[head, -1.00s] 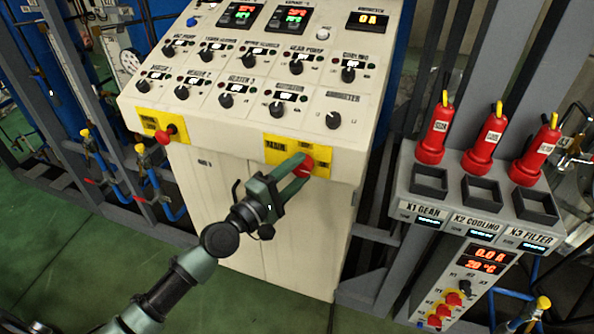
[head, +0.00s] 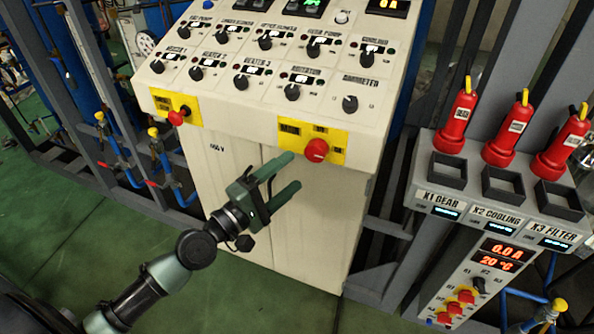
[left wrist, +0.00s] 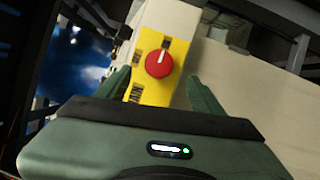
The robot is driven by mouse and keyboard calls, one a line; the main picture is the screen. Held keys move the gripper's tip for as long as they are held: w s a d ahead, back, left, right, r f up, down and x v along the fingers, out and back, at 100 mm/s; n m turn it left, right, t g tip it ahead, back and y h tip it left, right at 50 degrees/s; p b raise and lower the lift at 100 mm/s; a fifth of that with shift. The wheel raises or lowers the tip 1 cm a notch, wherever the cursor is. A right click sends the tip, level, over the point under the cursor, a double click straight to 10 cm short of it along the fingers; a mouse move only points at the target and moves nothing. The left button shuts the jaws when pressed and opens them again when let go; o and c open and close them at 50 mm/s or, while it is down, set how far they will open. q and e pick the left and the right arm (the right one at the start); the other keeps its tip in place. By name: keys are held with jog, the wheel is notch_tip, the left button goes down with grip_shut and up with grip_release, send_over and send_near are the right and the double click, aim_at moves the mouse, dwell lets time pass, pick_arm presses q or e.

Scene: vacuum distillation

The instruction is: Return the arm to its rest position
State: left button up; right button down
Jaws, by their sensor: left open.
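My left arm comes in from the lower left of the head view. Its green gripper (head: 292,172) is open and empty, in front of the cabinet's front panel. It is below and apart from the red rotary knob (head: 316,151) on its yellow plate (head: 338,143). In the left wrist view the same red knob (left wrist: 159,64) appears between the two open fingers (left wrist: 160,88), farther off, with its white mark near upright. My right gripper is not in view.
The cream control cabinet (head: 228,115) carries rows of black knobs and a second red knob (head: 177,117) at left. At right stands a grey socket panel (head: 468,205) with red plugs (head: 457,120). Blue pipes (head: 166,165) and grey frames stand at left. Green floor (head: 90,225) lies open at lower left.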

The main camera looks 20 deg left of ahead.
pick_arm(q)
jog(key=shift+f, duration=0.1)
dwell(0.4)
jog(key=a+f+m+g+y, duration=0.1)
jog(key=a+f+g+y, duration=0.15)
jog(key=f, duration=0.85)
jog(key=a+f+m+g+y, duration=0.1)
jog(key=a+f+m+y, duration=0.15)
jog(key=f, duration=0.85)
jog(key=s+a+f+m+g, duration=0.1)
jog(key=s+f, duration=0.2)
jog(key=f, duration=0.3)
jog(key=s+a+f+m+g+y, duration=0.1)
jog(key=s+f, duration=0.1)
jog(key=f, duration=0.3)
jog(key=s+a+f+m+g, duration=0.1)
jog(key=s+f+g, duration=0.15)
jog(key=f, duration=0.35)
jog(key=s+d+f+m+g+y, duration=0.1)
jog(key=s+f+m+g, duration=0.25)
jog(key=s+f, duration=1.05)
jog(key=s+d+f+m+g, duration=0.2)
jog(key=s+f, duration=0.3)
jog(key=s, duration=0.6)
jog(key=s+d+f+m+g, duration=0.2)
jog(key=s+f+m+g, duration=0.1)
jog(key=s, duration=0.8)
jog(key=shift+s+f+m+y, duration=0.25)
jog(key=shift+f+m+y, duration=0.15)
jog(key=shift+f+m, duration=0.6)
